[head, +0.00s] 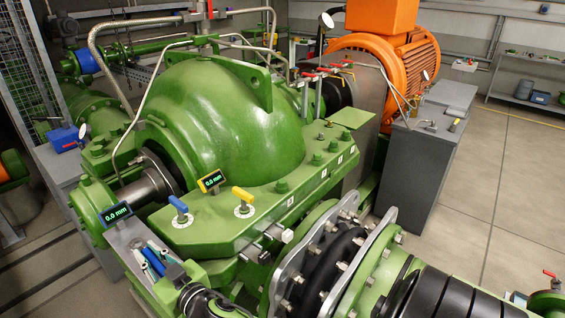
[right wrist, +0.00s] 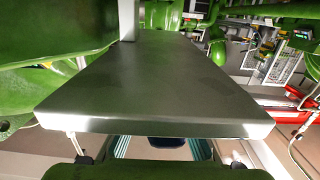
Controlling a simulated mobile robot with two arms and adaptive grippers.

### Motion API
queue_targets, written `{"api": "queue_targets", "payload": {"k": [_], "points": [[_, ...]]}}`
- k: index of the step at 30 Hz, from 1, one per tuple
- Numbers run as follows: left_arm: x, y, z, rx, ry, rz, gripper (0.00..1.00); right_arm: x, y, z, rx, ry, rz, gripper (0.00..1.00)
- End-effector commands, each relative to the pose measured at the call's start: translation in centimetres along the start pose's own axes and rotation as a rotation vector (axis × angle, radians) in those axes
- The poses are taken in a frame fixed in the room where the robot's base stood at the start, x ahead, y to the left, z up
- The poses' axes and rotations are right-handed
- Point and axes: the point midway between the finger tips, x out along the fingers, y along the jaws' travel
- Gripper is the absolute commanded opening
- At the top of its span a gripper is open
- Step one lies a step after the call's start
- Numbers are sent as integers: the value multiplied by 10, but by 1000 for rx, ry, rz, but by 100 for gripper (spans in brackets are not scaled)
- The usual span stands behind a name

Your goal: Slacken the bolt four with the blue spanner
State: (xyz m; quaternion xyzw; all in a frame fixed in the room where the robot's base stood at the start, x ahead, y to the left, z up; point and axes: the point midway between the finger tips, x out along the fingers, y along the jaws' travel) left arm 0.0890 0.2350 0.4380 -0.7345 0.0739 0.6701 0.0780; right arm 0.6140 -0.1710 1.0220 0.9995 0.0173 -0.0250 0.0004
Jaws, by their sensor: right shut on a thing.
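The pump casing's green split flange (head: 262,215) carries a row of green bolts (head: 283,187) with small white labels beside them. The labels are too small to read, so I cannot tell which bolt is four. My right gripper (head: 180,275) is low at the front, at a grey tray (head: 128,236). My left gripper is not in view.
Blue (head: 179,205) and yellow (head: 242,194) valve handles stand on the flange. Two readouts (head: 211,181) show 0.0 mm. A bolted pipe joint (head: 335,255) lies right of the tray. A grey metal surface (right wrist: 150,85) fills much of the right wrist view.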

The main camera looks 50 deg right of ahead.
Motion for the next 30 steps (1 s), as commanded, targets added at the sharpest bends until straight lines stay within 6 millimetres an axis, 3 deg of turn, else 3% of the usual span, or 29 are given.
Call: {"api": "queue_targets", "payload": {"k": [5,21,30], "points": [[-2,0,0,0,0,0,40,0,0,-2,0,0,0,0],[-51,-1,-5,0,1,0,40,-3,0,-56,1,1,0,0],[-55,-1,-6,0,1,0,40,-3,0,-60,0,1,0,0]]}}
